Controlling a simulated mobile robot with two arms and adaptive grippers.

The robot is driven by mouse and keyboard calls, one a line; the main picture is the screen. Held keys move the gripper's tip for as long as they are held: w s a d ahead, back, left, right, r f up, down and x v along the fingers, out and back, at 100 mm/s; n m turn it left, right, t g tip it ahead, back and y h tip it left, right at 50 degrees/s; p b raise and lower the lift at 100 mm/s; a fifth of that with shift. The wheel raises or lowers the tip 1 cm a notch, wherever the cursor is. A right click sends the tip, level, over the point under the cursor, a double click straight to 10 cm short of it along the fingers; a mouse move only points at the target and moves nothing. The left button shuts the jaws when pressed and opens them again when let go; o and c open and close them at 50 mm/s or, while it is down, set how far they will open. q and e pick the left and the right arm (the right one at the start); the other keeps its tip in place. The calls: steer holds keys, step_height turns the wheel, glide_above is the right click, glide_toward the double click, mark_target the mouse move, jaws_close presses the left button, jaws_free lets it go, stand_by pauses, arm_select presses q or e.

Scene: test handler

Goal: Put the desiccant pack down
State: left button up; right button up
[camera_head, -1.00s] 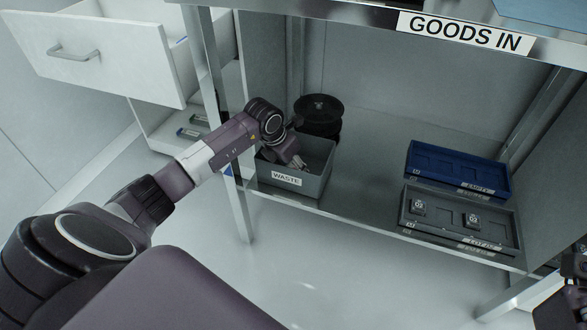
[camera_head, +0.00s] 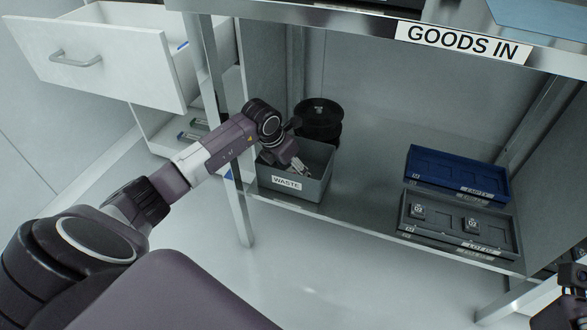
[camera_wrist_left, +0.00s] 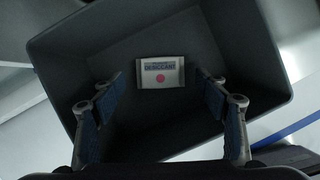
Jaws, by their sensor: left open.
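The desiccant pack (camera_wrist_left: 161,72), a small white packet with a pink dot, lies on the floor of the grey waste bin in the left wrist view. The waste bin (camera_head: 312,192) stands on the lower shelf in the head view, labelled WASTE; its wall also shows in the left wrist view (camera_wrist_left: 256,62). My left gripper (camera_head: 302,172) reaches down into the bin mouth. In the left wrist view its fingers (camera_wrist_left: 162,98) are spread apart and empty, with the pack beyond them and between them. My right gripper (camera_head: 572,285) shows only partly at the right edge.
A black round spool-like object (camera_head: 320,115) stands behind the bin. A blue tray (camera_head: 445,163) and a grey tray (camera_head: 440,232) with dark square parts sit on the shelf at right. An open white drawer (camera_head: 95,55) is at left. The shelf middle is clear.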

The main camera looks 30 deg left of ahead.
arm_select(q)
steer(key=p+v, duration=0.3)
steer(key=v, duration=0.7)
steer(key=shift+r, duration=0.25)
steer(key=shift+s, duration=0.15)
